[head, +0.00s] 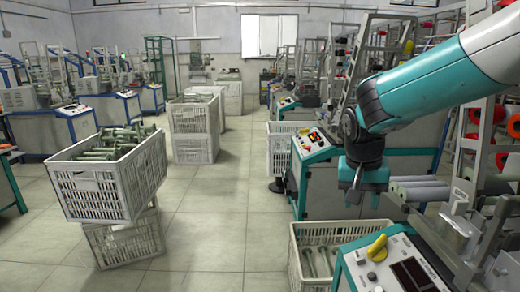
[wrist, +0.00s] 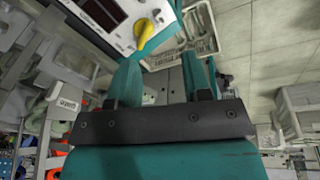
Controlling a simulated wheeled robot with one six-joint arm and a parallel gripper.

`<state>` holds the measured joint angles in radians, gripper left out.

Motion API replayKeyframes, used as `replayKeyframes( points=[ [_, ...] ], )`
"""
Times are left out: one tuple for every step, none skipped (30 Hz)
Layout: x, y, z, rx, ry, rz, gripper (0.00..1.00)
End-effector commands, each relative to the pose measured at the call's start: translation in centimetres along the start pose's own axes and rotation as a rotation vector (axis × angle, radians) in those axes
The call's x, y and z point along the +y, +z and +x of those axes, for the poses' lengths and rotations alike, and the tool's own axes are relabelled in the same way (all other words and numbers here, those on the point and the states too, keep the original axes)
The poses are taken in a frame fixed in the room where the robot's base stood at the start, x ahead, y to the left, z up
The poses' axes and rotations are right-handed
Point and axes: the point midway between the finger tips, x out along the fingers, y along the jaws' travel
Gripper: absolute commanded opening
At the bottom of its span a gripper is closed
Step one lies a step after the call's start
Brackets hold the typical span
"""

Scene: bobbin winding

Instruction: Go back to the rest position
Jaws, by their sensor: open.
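My gripper (head: 364,184) hangs from my teal and white arm at the right of the head view. It points down, in front of the winding machines and above the white crate of bobbins. In the wrist view my gripper (wrist: 162,80) shows two teal fingers spread apart with nothing between them. No bobbin is held.
A winding machine's control panel (head: 400,262) with a yellow knob (head: 377,248) stands below my gripper. A white crate (head: 300,240) holding bobbins is beside it. Stacked crates (head: 95,190) stand at the left. The aisle floor (head: 215,215) between is clear.

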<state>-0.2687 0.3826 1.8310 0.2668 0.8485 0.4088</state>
Motion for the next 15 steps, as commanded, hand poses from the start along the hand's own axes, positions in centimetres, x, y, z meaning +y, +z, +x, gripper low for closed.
replayKeyframes(
  points=[
    [0.3, 2.7, -1.6, -0.008, -0.058, -0.107, 0.45],
    [0.4, 4.4, -2.3, -0.016, -0.093, -0.177, 0.45],
    [0.5, 6.6, -3.2, -0.023, -0.14, -0.266, 0.45],
    [0.6, 8.3, -3.8, -0.026, -0.174, -0.328, 0.45],
    [0.8, 9.9, -4.3, -0.031, -0.206, -0.386, 0.45],
    [0.9, 12.0, -4.9, -0.035, -0.247, -0.459, 0.45],
    [1.0, 13.5, -5.2, -0.036, -0.277, -0.509, 0.45],
    [1.2, 14.9, -5.6, -0.037, -0.305, -0.557, 0.45],
    [1.4, 16.8, -6.0, -0.038, -0.341, -0.615, 0.45],
    [1.5, 18.1, -6.2, -0.039, -0.367, -0.656, 0.45],
    [1.7, 19.5, -6.5, -0.039, -0.392, -0.697, 0.45],
    [1.9, 21.2, -6.8, -0.038, -0.426, -0.748, 0.45],
    [2.0, 22.4, -7.0, -0.037, -0.45, -0.784, 0.45],
    [2.2, 23.7, -7.2, -0.036, -0.475, -0.821, 0.45],
    [2.4, 25.4, -7.3, -0.035, -0.506, -0.867, 0.45]
  ],
)
